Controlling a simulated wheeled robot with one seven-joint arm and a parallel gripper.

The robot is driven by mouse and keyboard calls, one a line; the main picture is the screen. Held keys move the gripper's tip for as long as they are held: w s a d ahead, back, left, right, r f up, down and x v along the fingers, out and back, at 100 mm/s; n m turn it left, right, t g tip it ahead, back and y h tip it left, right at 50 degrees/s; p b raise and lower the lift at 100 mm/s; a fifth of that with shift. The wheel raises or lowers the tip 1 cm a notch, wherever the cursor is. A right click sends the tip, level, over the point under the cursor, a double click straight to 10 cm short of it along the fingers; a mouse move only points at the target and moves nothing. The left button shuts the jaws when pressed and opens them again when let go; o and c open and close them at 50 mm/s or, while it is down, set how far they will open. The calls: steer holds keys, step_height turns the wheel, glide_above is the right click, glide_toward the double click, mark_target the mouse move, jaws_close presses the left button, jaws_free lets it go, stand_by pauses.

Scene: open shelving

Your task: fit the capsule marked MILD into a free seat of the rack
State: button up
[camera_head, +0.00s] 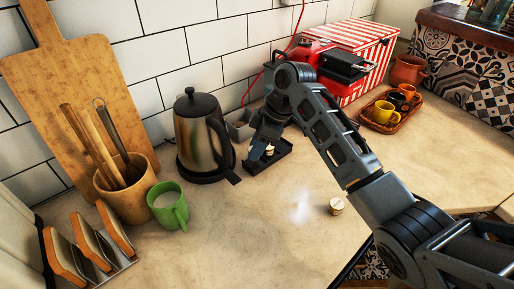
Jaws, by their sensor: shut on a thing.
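My gripper (266,148) is low over a dark rack (256,168) beside the kettle, pointing down. It is shut on a small pale capsule (270,151), mostly hidden by the fingers. I cannot tell whether that capsule is in a seat or just above one. A second capsule (336,206), pale with a tan side, stands alone on the counter to the right of the rack and nearer to me. Marks on both capsules are too small to read, so I cannot tell which is MILD. My gripper and arm hide part of the rack, and its seats cannot be made out.
A steel kettle (200,135) stands close left of the rack, a grey container (239,127) behind it. A green mug (168,205) and utensil pot (128,190) are left. A red machine (305,52), striped box (370,48) and cup tray (391,120) stand behind.

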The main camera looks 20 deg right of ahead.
steer(key=shift+f, duration=0.75)
steer(key=shift+f, duration=0.15)
steer(key=o, duration=1)
steer(key=b+v, duration=0.1)
steer(key=v, duration=1.1)
steer(key=shift+b, duration=0.3)
steer(key=shift+d, duration=0.1)
